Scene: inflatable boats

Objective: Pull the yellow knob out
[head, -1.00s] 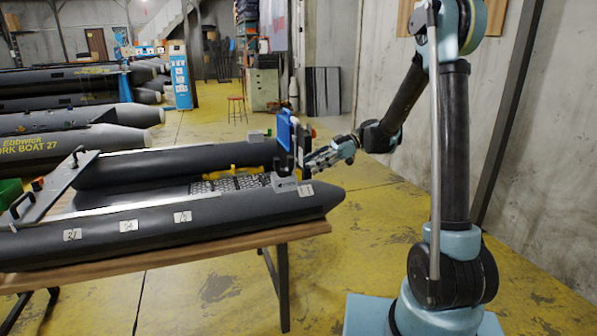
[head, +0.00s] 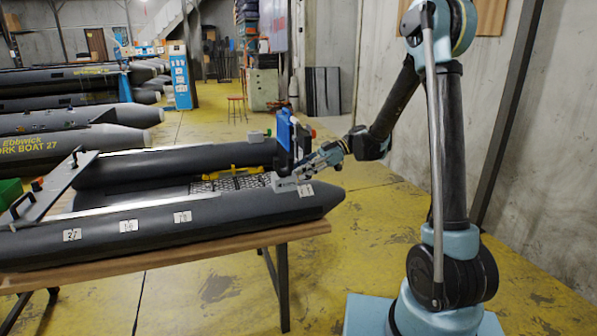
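I cannot make out a yellow knob for certain; it may be hidden behind my gripper or too small to see. My gripper (head: 304,173) is in the head view at the right end of the grey inflatable boat (head: 150,233). It is low, close in front of the blue upright panel (head: 284,130) and by a light grey bracket (head: 284,187). I cannot tell whether it touches them, or whether its fingers are open or shut. A small red part (head: 312,133) shows at the top of the panel's right side.
The boat lies on a wooden table (head: 200,250). A yellow long part (head: 232,172) lies inside it above a black mesh. More boats (head: 70,145) stand at left. The yellow floor at right is clear.

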